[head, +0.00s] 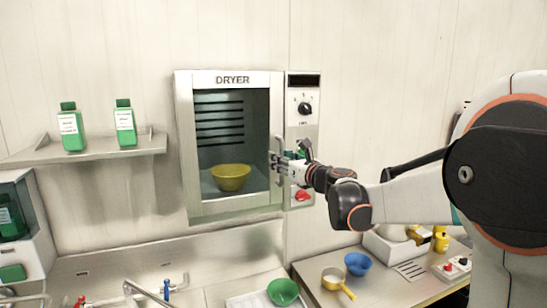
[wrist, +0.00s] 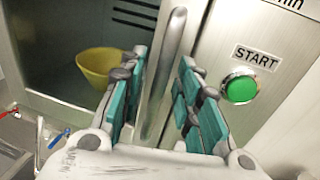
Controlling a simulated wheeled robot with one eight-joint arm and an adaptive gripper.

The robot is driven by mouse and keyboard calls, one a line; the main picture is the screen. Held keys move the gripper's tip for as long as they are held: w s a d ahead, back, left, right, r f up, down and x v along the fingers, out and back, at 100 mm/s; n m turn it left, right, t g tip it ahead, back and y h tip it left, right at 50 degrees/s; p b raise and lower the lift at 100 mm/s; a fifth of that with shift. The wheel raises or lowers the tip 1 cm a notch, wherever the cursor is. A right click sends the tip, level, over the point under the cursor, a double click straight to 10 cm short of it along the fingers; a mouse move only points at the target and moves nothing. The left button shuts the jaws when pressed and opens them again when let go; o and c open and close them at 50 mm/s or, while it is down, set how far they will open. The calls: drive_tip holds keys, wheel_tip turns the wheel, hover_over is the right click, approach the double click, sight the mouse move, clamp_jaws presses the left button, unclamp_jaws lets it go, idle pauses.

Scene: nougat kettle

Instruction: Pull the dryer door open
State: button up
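The dryer door (head: 186,140) has a steel frame around a dark window and looks shut in the head view. A yellow bowl (head: 231,176) shows behind the window, and also in the wrist view (wrist: 97,66). The vertical metal door handle (wrist: 165,75) is on the door's right side; it also shows in the head view (head: 276,152). My gripper (wrist: 166,68) is open, with its green-padded fingers on either side of the handle. Gaps show between the pads and the bar. In the head view my gripper (head: 287,163) partly hides the handle.
A control panel (head: 304,92) with a knob and a red button adjoins the door's right; the green START button (wrist: 239,88) is close to my right finger. A shelf (head: 100,150) with green bottles is on the left. A counter with bowls lies below.

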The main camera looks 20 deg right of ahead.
drive_tip(key=shift+w, duration=0.15)
drive_tip(key=shift+r, duration=0.1)
drive_tip(key=shift+c, duration=0.8)
clamp_jaws()
drive_tip(key=shift+s, duration=0.2)
